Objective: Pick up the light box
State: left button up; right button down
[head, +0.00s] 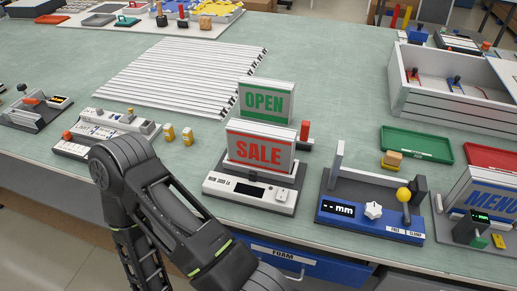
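Three lightbox frames show in the head view. A frame reading SALE in red (259,150) stands upright on a white device (222,190) with a small display, near the table's front edge. A frame reading OPEN in green (265,102) stands just behind it, its lower part hidden. A frame reading MENU in blue (490,198) is at the right edge, partly cut off, by a grey device with a green display. A black arm of mine crosses the lower left, in front of the table edge. Neither of my grippers is in view.
A blue device marked mm (350,210) stands right of the SALE frame. A green tray (417,145), a red tray (490,157) and a grey crate (445,100) are at the right. White strips (185,75) lie at the back. Small yellow pieces (187,137) lie left of the frames.

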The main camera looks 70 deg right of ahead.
aim_at(273, 148)
jog(key=z, duration=3.4)
